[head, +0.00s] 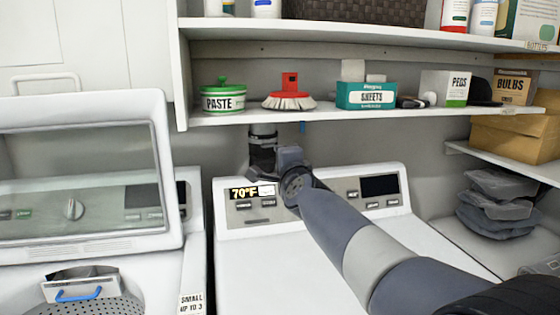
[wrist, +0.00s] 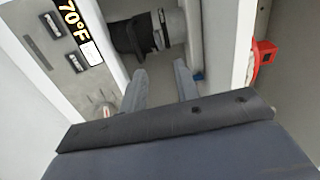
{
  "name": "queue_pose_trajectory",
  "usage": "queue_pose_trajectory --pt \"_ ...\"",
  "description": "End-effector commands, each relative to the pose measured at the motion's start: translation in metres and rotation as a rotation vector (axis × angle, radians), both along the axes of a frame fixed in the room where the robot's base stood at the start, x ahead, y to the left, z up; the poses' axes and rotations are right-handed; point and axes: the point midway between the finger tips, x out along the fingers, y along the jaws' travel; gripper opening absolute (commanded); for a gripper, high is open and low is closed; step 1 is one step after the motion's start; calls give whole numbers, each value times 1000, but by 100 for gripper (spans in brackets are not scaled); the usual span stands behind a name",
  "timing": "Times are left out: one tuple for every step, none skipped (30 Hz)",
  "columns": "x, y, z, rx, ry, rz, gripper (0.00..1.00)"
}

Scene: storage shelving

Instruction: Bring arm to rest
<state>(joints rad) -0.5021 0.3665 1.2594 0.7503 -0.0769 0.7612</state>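My arm reaches from the lower right of the head view over the white machine. My gripper (head: 290,155) is at its far end, just under the long shelf and above the machine's control panel. Its fingertips are hard to make out there. In the wrist view my gripper (wrist: 160,82) shows two grey fingers apart, with nothing held between them. A black and grey cylindrical fitting (wrist: 140,35) lies beyond the fingertips, and I cannot tell whether they touch it. It also shows behind the gripper in the head view (head: 262,151).
The shelf (head: 225,119) above holds a paste tub (head: 223,97), a red brush (head: 289,95) and a sheets box (head: 366,95). The machine's panel (head: 375,187) is close below.

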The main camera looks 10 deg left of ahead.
Motion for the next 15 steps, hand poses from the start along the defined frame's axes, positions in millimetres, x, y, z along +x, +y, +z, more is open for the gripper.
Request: queue_pose_trajectory --pt "0 0 0 0 0 0 30" --pt "0 0 0 0 0 0 30" --pt "0 0 0 0 0 0 30" --pt "0 0 0 0 0 0 30" --pt "1 0 0 0 0 0 30" --pt "2 1 0 0 1 0 30" --pt "3 2 0 0 1 0 30" --pt "5 2 0 -1 2 0 30" --pt "8 4 0 -1 2 0 30" --pt "10 5 1 0 1 0 30" --pt "13 6 1 0 1 0 30" --pt "18 8 0 -1 2 0 30" --pt "21 10 1 0 1 0 30" --pt "25 12 1 -1 2 0 30" --pt "30 14 2 -1 2 0 30"
